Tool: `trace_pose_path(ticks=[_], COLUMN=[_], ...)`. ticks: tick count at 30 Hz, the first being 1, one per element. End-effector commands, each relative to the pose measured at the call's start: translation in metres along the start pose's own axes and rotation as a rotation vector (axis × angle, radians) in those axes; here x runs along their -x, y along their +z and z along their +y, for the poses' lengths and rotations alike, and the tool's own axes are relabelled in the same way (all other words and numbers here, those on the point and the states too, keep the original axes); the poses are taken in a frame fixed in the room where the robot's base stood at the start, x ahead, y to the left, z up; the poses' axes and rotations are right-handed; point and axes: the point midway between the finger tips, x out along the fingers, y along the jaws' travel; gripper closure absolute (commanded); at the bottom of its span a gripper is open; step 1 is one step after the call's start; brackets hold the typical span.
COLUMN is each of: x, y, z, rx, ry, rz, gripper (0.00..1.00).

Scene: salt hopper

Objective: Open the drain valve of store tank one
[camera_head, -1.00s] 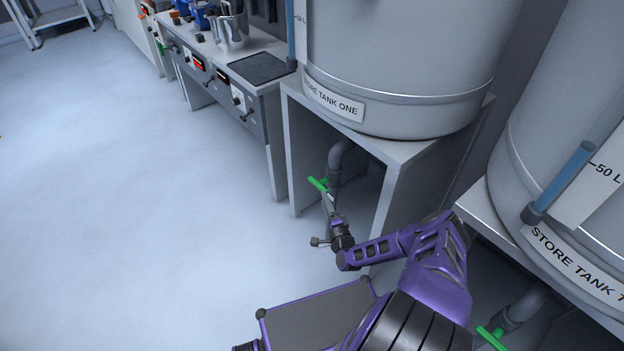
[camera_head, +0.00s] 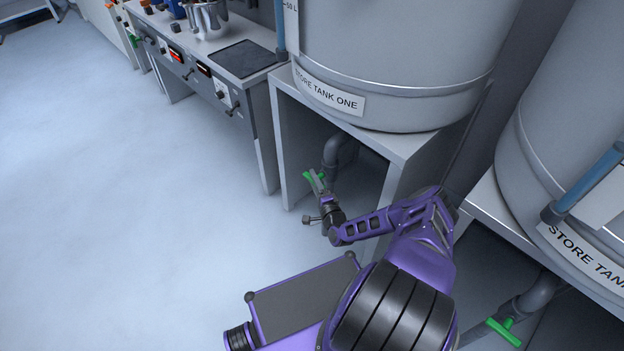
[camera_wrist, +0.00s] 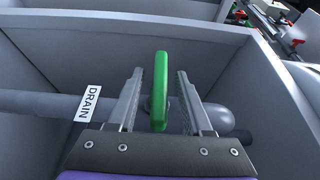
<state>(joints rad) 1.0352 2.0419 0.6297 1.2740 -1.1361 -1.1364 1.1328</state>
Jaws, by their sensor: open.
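Store tank one (camera_head: 400,60) is a large grey tank on a stand, with its name label (camera_head: 328,92) on the lower side. A grey drain pipe (camera_head: 334,150) comes down under it and carries a green valve handle (camera_head: 312,176). In the wrist view the green handle (camera_wrist: 160,90) stands between the two fingers of my gripper (camera_wrist: 158,98), with a gap on each side. The pipe (camera_wrist: 45,103) runs across behind it with a DRAIN label (camera_wrist: 88,103). In the head view my gripper (camera_head: 317,182) is at the handle and partly covers it.
A second store tank (camera_head: 580,130) stands at the right, with its own green valve handle (camera_head: 505,331) below. The stand's side panels (camera_head: 385,195) enclose the valve space. A bench (camera_head: 225,75) with controls is at the left. The floor (camera_head: 110,200) is clear.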

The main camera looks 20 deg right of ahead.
Motion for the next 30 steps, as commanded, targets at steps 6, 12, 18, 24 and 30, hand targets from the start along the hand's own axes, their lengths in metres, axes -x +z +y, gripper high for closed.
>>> trace_pose_path(ticks=[6,12,18,24,30], x=[0.0,-0.0001,-0.0001,-0.0004,-0.0007], y=[0.0,0.0001,0.0002,0.0004,0.0008], z=[0.0,0.0,-0.0001,-0.001,-0.0032], rx=[0.0,0.0,0.0,0.004,0.026], ry=[0.0,0.0,0.0,0.006,0.059], rz=[0.0,0.0,0.0,-0.001,-0.002], gripper=[0.57,0.93,1.0,1.0,1.0])
